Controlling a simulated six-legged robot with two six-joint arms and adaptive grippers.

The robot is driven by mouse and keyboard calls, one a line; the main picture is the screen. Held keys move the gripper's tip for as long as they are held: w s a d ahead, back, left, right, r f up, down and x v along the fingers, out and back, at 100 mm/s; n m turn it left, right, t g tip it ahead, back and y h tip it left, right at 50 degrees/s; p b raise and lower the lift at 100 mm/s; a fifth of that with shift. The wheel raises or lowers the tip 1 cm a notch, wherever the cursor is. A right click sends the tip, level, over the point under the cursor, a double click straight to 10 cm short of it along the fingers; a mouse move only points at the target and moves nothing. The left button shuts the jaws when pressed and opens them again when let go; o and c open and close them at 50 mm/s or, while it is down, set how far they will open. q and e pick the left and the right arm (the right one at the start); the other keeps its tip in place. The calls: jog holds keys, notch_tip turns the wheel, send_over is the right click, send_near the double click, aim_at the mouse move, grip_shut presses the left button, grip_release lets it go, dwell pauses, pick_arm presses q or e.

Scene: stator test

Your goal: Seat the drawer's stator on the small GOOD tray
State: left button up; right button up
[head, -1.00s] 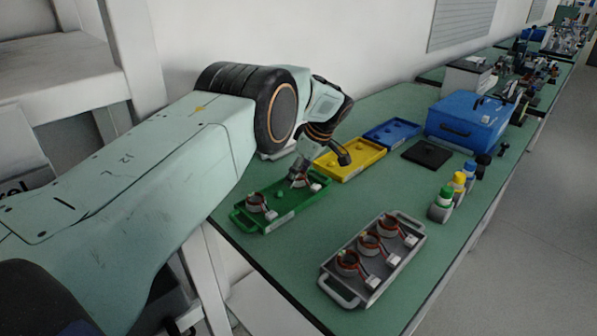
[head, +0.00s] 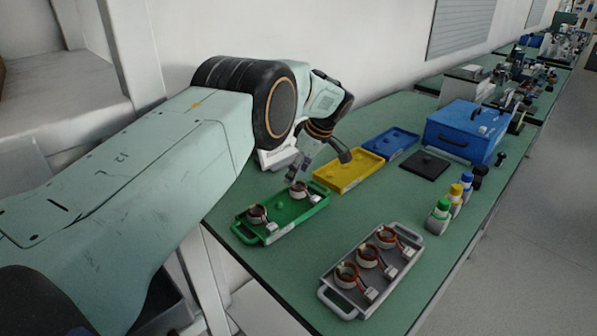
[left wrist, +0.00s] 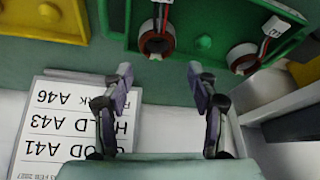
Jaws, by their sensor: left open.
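The green tray (head: 277,226) lies near the bench's left edge. One stator (head: 257,215) sits at its near end. A second stator (head: 299,190) sits at its far end. Both show in the left wrist view, the far-end stator (left wrist: 157,42) and the near-end stator (left wrist: 243,58), with red-brown windings and white connectors. My left gripper (head: 299,168) is above and behind the far-end stator. In the left wrist view my left gripper (left wrist: 162,82) has its fingers apart, with nothing between them. The blue drawer box (head: 465,130) stands further back, with a dark front handle. My right gripper is out of view.
A grey tray (head: 325,291) with three stators lies in front. A yellow tray (head: 348,178), a blue tray (head: 391,142) and a black plate (head: 425,164) lie behind. Small bottles (head: 438,217) stand at the right edge. A printed label sheet (left wrist: 62,120) is below my left gripper.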

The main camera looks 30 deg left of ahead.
pick_arm(q)
jog(key=shift+r, duration=0.35)
jog(key=shift+o, duration=0.4)
jog(key=o, duration=0.5)
jog(key=v, duration=1.2)
